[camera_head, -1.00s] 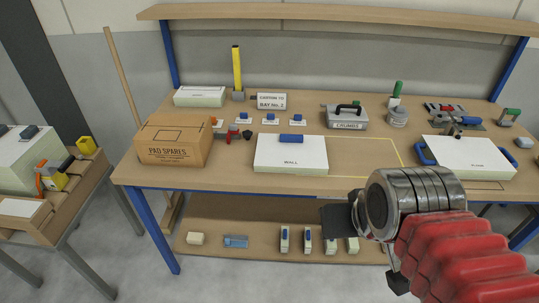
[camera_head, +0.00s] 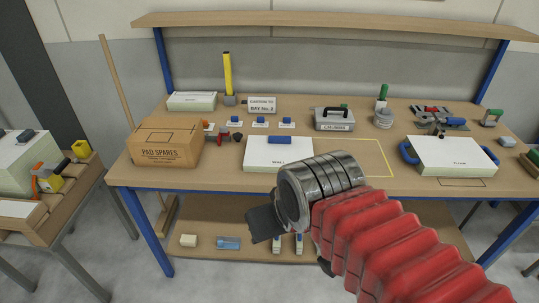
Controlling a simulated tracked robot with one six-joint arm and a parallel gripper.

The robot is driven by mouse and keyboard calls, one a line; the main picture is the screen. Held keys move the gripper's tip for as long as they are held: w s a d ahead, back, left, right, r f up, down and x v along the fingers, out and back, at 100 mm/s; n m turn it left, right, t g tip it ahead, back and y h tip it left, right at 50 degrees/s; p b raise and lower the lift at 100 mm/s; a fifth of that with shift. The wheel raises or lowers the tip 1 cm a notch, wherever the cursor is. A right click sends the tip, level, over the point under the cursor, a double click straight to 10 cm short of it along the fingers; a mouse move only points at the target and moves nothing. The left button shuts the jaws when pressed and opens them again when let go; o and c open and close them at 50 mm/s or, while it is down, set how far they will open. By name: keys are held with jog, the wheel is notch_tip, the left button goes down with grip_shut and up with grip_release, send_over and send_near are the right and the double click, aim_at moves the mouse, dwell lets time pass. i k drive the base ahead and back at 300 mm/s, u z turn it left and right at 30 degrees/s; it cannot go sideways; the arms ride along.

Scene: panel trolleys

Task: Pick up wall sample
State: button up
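The wall sample (camera_head: 262,156) is a white block marked WALL, with a blue handle (camera_head: 281,140) on top. It lies flat on the workbench near its front edge, left of the middle. My gripper (camera_head: 294,246) is in front of the bench, below and slightly right of the block, and apart from it. A dark finger shows at its left and another dark part shows lower right, with a gap between them. The gripper looks open and empty. My wrist and red sleeve hide part of the bench front and the lower shelf.
A PAD SPARES carton (camera_head: 166,143) stands left of the sample. Small blue-topped pieces lie behind it. A CRUMBS tin (camera_head: 334,121) stands behind right, and another white block with blue handles (camera_head: 452,156) lies at right. A yellow-outlined area (camera_head: 350,160) beside the sample is bare.

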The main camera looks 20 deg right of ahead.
aim_at(263, 154)
jog(key=z, duration=0.05)
jog(key=i, duration=1)
jog(key=u, duration=0.1)
